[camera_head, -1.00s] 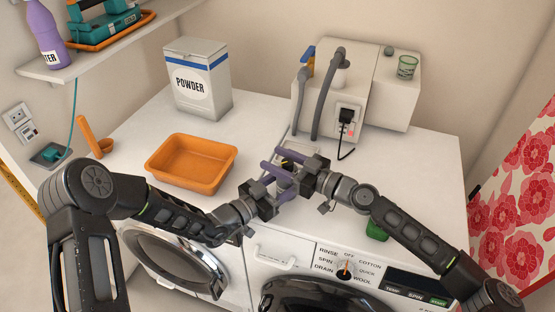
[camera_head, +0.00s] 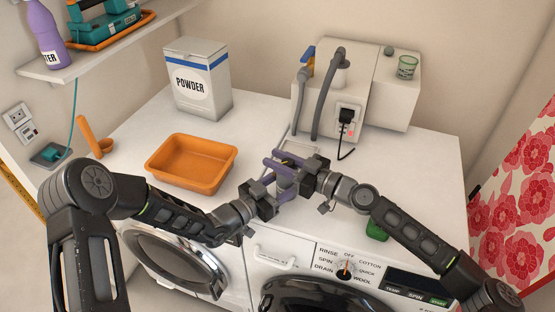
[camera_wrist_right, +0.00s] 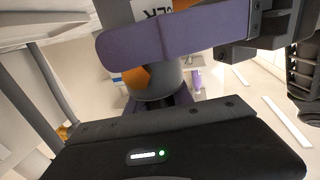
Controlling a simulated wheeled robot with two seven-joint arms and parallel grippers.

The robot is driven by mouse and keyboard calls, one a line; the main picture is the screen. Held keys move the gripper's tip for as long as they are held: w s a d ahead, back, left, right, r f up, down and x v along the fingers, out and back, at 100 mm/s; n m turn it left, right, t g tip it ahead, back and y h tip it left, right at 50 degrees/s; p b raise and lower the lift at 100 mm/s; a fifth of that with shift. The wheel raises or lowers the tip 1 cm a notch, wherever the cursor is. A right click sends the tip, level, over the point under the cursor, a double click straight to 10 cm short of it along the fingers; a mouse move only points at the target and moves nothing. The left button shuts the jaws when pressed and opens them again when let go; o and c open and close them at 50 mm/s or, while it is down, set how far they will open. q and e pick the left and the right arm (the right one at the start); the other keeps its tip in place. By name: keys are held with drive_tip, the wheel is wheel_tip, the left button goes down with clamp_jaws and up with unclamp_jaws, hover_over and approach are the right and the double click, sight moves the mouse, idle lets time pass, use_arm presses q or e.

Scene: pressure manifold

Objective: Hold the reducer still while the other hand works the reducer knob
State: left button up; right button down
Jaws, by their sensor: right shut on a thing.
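The reducer shows in the head view as a small grey body (camera_head: 287,186) between my two grippers, mostly hidden by their fingers. In the right wrist view it is a grey cylinder (camera_wrist_right: 158,82) with a white label and orange patches. A purple finger crosses in front of it there. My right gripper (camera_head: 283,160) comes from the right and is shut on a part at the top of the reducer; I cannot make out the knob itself. My left gripper (camera_head: 286,190) has its purple fingers at the reducer's lower body. Its closure is hidden.
An orange basin (camera_head: 180,178) stands left of the grippers. A powder box (camera_head: 198,88) is behind it. A beige unit with grey hoses (camera_head: 338,95) and a black plug stands at the back. A green object (camera_head: 376,231) lies under my right arm.

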drive_tip(key=shift+n+g, duration=0.3)
drive_tip(key=shift+g, duration=0.1)
use_arm(q)
drive_tip(key=shift+d+r, duration=0.1)
use_arm(e)
drive_tip(key=n+g, duration=0.2)
drive_tip(key=g, duration=0.2)
drive_tip(key=s+n+g+y, duration=0.1)
drive_tip(key=n+g, duration=0.2)
drive_tip(key=g, duration=0.1)
drive_tip(key=s+n+g+y, duration=0.1)
drive_tip(key=n+g, duration=0.2)
drive_tip(key=g, duration=0.1)
drive_tip(key=shift+s+a+f+g, duration=0.15)
drive_tip(key=shift+a+f+g, duration=0.05)
drive_tip(key=shift+g, duration=0.2)
drive_tip(key=c, duration=1.1)
unclamp_jaws()
drive_tip(key=shift+r, duration=0.15)
